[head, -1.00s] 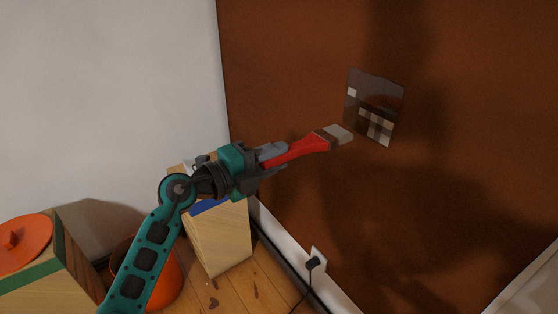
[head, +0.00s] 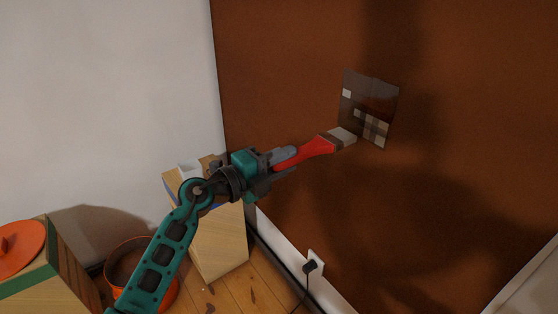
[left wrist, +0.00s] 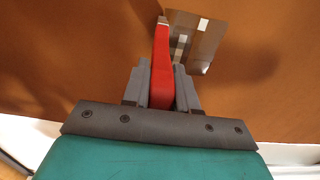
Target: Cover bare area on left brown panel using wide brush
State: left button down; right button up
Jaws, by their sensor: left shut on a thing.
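My left gripper (head: 272,168) is shut on the red handle of the wide brush (head: 315,149). The brush points up and right, and its pale bristles are at the lower left edge of a dark patch (head: 375,95) on the brown panel (head: 300,70). I cannot tell whether the bristles touch it. The patch is mostly dark grey-brown, with several pale squares in its lower part and one at its left edge. In the left wrist view, the brush (left wrist: 161,65) stands upright between the fingers and partly hides the patch (left wrist: 207,42). My right gripper is not in view.
A white wall (head: 110,90) is on the left. Below are a wooden box (head: 222,245), an orange bucket (head: 125,262) and an orange lid (head: 20,248) on another wooden block. A plug (head: 310,266) with a cord sits in a socket low on the skirting.

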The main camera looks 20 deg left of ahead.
pick_arm(q)
jog(key=shift+w+d, duration=0.35)
jog(key=shift+w, duration=0.1)
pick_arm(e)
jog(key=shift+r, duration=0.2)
pick_arm(q)
jog(key=shift+p, duration=1.4)
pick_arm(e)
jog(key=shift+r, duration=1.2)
